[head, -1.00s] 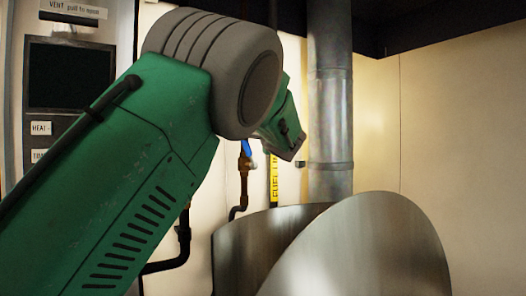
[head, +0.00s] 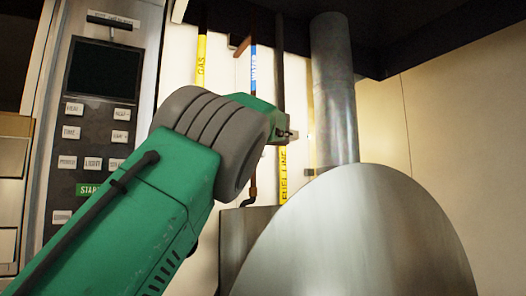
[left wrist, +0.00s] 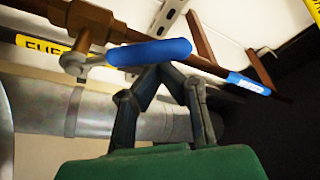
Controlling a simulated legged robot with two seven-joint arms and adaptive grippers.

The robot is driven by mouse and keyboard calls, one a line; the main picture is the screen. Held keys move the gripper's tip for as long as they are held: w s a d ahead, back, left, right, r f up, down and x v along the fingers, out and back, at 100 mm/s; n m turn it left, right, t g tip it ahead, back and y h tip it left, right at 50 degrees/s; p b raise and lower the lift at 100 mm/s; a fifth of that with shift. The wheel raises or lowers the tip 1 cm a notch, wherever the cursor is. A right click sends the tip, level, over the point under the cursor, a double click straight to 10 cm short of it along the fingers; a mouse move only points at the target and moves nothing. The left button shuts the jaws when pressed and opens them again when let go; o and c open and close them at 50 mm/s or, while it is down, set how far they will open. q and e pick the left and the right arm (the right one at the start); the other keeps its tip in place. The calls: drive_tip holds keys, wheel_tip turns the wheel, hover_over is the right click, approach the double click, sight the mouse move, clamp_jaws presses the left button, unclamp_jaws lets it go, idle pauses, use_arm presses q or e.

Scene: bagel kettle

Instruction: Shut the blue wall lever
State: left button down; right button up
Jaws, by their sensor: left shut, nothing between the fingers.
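The blue wall lever (left wrist: 150,52) shows in the left wrist view, its handle running sideways from a metal fitting (left wrist: 75,62) on a brown pipe. My left gripper (left wrist: 158,70) is shut and empty. Its fingertips meet just below the lever's handle in the picture and overlap its lower edge; I cannot tell if they touch it. In the head view my left gripper (head: 291,134) is small and partly seen beyond my green arm, in front of the wall pipes. The lever is hidden behind my arm there. My right gripper is in neither view.
A large curved steel sheet (head: 355,240) and a grey vertical duct (head: 336,95) stand right of my arm. Yellow-labelled gas (head: 202,60) and fuel (head: 284,175) pipes and a blue-labelled pipe (head: 254,65) run along the wall. A control panel (head: 95,130) is at left.

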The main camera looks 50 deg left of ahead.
use_arm(q)
drive_tip(key=s+a+f+n+g+y+b, duration=0.2)
drive_tip(key=s+f+n+g+y+b, duration=0.1)
drive_tip(key=n+b, duration=0.8)
wheel_tip(320, 180, down, 2)
drive_tip(key=shift+s+f+n+g+b, duration=0.15)
drive_tip(key=shift+s+n+g+b, duration=0.2)
drive_tip(key=shift+s, duration=0.2)
drive_tip(key=shift+f, duration=0.2)
